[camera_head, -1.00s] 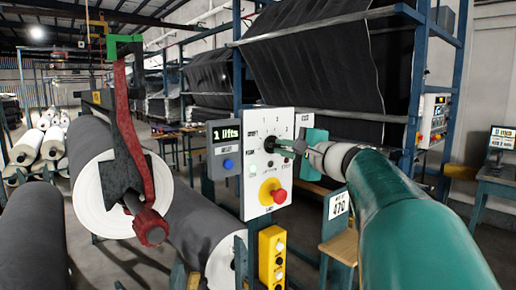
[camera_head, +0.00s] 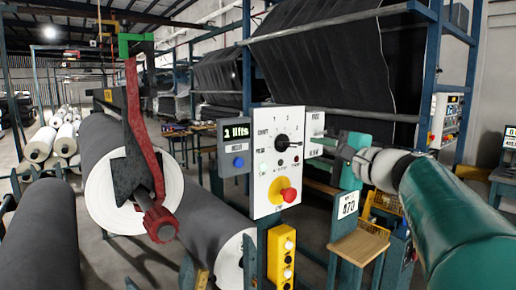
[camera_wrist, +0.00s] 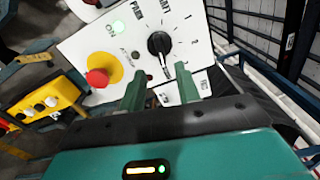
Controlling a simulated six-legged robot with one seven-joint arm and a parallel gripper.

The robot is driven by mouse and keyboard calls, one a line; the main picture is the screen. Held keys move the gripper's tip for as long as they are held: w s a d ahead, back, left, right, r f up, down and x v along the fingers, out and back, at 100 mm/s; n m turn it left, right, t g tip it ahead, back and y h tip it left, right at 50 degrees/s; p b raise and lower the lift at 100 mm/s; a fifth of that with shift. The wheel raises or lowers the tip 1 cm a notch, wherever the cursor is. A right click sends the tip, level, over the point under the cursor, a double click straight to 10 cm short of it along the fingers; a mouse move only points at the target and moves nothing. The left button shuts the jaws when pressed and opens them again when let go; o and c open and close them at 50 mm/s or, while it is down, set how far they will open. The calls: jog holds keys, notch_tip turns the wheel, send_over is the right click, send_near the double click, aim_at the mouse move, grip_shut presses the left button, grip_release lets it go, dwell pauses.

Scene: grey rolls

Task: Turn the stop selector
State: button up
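The stop selector (camera_head: 282,144) is a black knob on a white panel (camera_head: 262,190) with numbers around it. Its pointer points to the right in the head view. In the wrist view the selector (camera_wrist: 160,43) lies just beyond my fingertips, its pale-lined pointer facing down toward the gap between them. My gripper (camera_wrist: 160,70) is open, with its two green fingers apart and nothing between them. In the head view my gripper (camera_head: 322,143) is to the right of the selector, clear of it. Part of the panel's lower lettering is too small to read.
A red stop button (camera_head: 288,195) on a yellow base sits below the selector. A grey display box (camera_head: 235,148) is left of the panel. A yellow button box (camera_head: 281,258) stands below.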

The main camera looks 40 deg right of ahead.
jog(key=s, duration=0.6)
jog(key=shift+s+d, duration=0.1)
jog(key=shift+s, duration=0.05)
